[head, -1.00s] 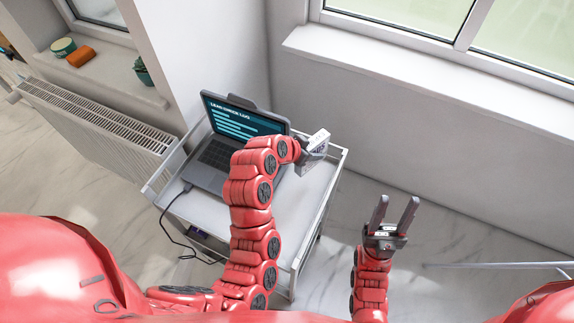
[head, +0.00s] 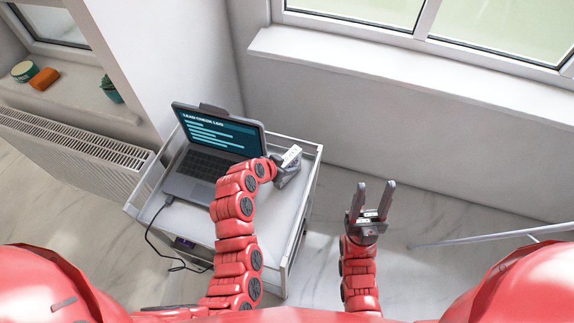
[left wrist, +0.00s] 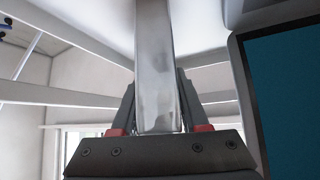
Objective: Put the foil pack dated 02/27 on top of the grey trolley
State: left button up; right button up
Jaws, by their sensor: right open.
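The grey trolley (head: 275,207) stands left of centre in the head view, with an open laptop on its top. My left gripper (head: 287,168) is over the right back part of the trolley top, beside the laptop screen. In the left wrist view a shiny silver foil pack (left wrist: 155,70) is between the fingers of my left gripper (left wrist: 157,110), which are shut on it. No date is legible on it. In the head view the gripper mostly hides the pack; I cannot tell whether it touches the top. My right gripper (head: 373,202) is open and empty, right of the trolley.
The laptop (head: 212,140) takes up the left and back of the trolley top, and its cable (head: 150,240) hangs over the front left. A radiator (head: 70,145) and a sill with small objects are at left. A wall with a window is behind. Bare floor lies right of the trolley.

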pick_arm(q)
jog(key=o, duration=0.4)
jog(key=shift+r, duration=0.1)
jog(key=shift+r+p, duration=0.2)
jog(key=shift+p, duration=0.15)
jog(key=shift+s+a+b, duration=0.1)
jog(key=shift+b, duration=0.2)
jog(key=shift+b+v, duration=1.6)
jog(key=shift+v, duration=4.25)
